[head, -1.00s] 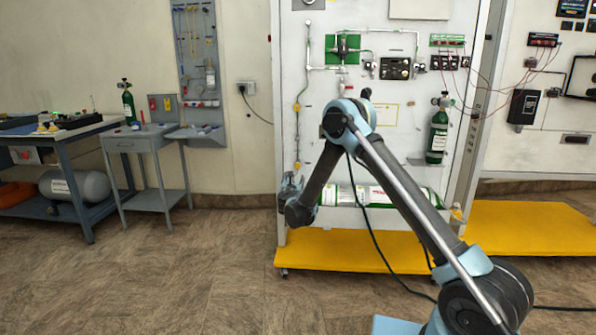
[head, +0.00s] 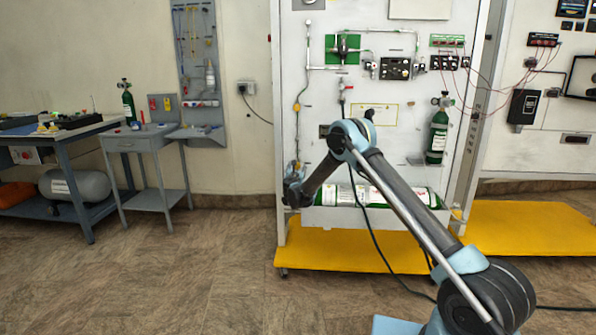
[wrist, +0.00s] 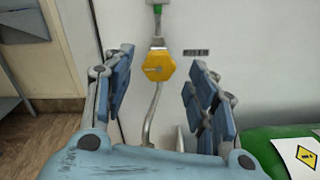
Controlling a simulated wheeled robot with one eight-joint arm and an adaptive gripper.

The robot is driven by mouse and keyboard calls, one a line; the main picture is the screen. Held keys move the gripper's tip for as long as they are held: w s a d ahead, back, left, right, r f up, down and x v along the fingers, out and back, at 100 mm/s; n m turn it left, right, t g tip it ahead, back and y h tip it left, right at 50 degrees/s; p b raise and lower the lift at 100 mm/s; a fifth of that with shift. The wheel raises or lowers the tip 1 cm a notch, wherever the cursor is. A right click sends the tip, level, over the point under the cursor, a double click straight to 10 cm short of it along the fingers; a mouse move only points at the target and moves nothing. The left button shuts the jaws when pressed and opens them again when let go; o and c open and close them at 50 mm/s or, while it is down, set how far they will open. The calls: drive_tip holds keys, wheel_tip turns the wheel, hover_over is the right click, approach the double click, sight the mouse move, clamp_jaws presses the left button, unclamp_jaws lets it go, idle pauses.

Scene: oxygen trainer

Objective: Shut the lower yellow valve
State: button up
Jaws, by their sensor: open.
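The lower yellow valve (wrist: 158,66) shows in the wrist view as a knobbed yellow handle on a pipe against the white panel. It lies ahead of my gripper (wrist: 160,75), between the two finger lines. My gripper is open, with blue-grey fingers on either side and nothing held. In the head view the lower yellow valve (head: 297,166) shows small on the panel's left pipe, just above my gripper (head: 291,186). I cannot tell whether any finger touches the valve. An upper yellow valve (head: 296,107) sits higher on the same pipe.
A green and white cylinder (head: 375,196) lies across the lower panel, and its green end (wrist: 285,150) shows at right in the wrist view. The white panel (head: 400,145) stands on a yellow base (head: 350,255). Open floor lies to the left, before a small grey table (head: 145,138).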

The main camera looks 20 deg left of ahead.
drive_tip(key=shift+x, duration=1.3)
drive_tip(key=c, duration=1)
drive_tip(key=shift+c, duration=0.2)
drive_tip(key=m, duration=0.4)
drive_tip(key=shift+d, duration=0.1)
drive_tip(key=shift+f+m, duration=0.1)
drive_tip(key=shift+m, duration=1.6)
drive_tip(key=shift+w+d, duration=0.1)
